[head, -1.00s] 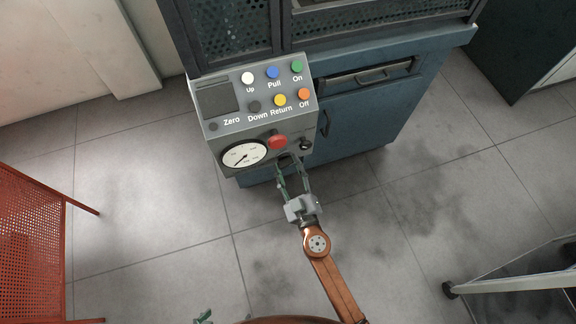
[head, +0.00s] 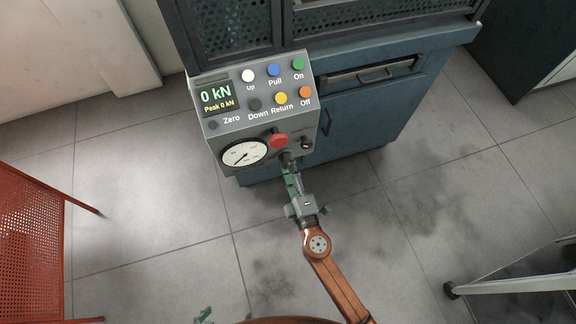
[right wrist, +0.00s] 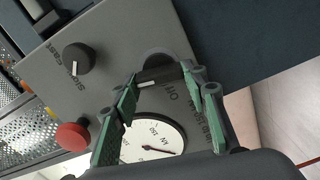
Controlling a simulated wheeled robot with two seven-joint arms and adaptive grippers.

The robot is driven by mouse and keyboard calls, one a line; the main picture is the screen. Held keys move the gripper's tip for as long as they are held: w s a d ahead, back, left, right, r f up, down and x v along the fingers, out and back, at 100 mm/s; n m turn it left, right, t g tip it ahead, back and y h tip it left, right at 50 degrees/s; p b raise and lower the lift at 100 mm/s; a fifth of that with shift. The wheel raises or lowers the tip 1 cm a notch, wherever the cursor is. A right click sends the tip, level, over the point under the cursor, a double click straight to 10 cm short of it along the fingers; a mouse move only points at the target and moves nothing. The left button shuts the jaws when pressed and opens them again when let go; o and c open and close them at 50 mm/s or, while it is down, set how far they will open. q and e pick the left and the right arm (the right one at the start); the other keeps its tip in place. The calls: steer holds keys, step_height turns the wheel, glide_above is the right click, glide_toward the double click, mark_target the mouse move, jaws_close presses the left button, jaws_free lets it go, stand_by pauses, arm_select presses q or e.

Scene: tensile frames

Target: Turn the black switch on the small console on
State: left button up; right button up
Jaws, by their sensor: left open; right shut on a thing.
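The small grey console (head: 235,127) stands at the front of the blue machine. Its black switch (right wrist: 158,76) is at the lower part of the front, and in the right wrist view it sits between my right fingertips (right wrist: 161,84). In the head view my right gripper (head: 289,168) is shut on the switch, turned about its own axis, and partly hides it. The console's display (head: 217,98) is lit and reads "0 kN, Peak 0 kN". My left gripper (head: 203,317) is open and empty at the bottom edge, mostly cut off.
A red stop button (head: 278,140), a round gauge (head: 244,154) and a small black slow/fast knob (right wrist: 78,58) lie close to the switch. Coloured buttons are above. A red perforated panel (head: 28,240) stands left. The floor between is clear.

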steer(key=shift+n, duration=1.2)
steer(key=shift+f, duration=0.1)
steer(key=o, duration=1.2)
steer(key=shift+c, duration=0.2)
steer(key=v, duration=1.2)
